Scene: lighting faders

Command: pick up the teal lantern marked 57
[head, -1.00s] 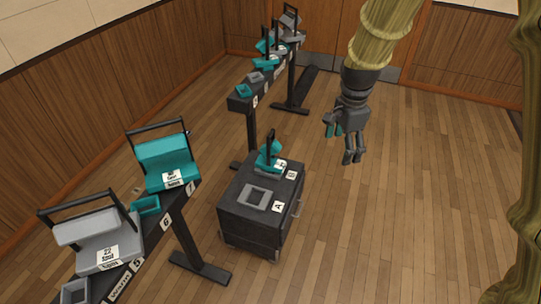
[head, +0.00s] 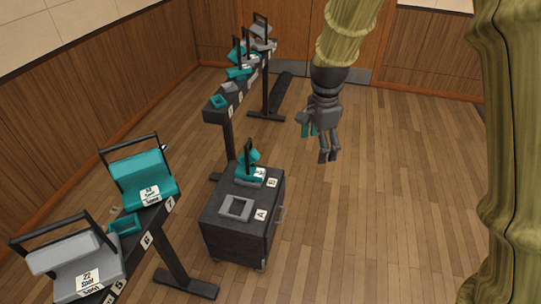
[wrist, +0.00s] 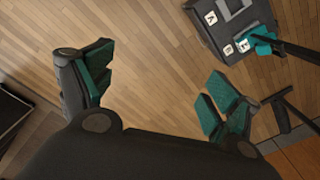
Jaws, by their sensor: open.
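My gripper (head: 319,143) hangs open and empty in the air to the right of the dark cabinet, pointing down. In the wrist view its teal-padded fingers (wrist: 158,82) are spread over bare floor. A small teal lantern (head: 246,167) with a dark upright handle stands at spot B on the cabinet; it also shows at the top right of the wrist view (wrist: 262,42). A larger teal lantern (head: 148,177) with a white label stands on the near bar. More teal lanterns (head: 238,72) are on the far bar. I cannot read a 57 on any of them.
The cabinet (head: 235,235) has an empty grey holder (head: 237,207) at spot A. A grey lantern (head: 75,262) marked 22 and an empty teal holder (head: 124,225) are on the near bar. The floor (head: 390,190) right of the cabinet is clear.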

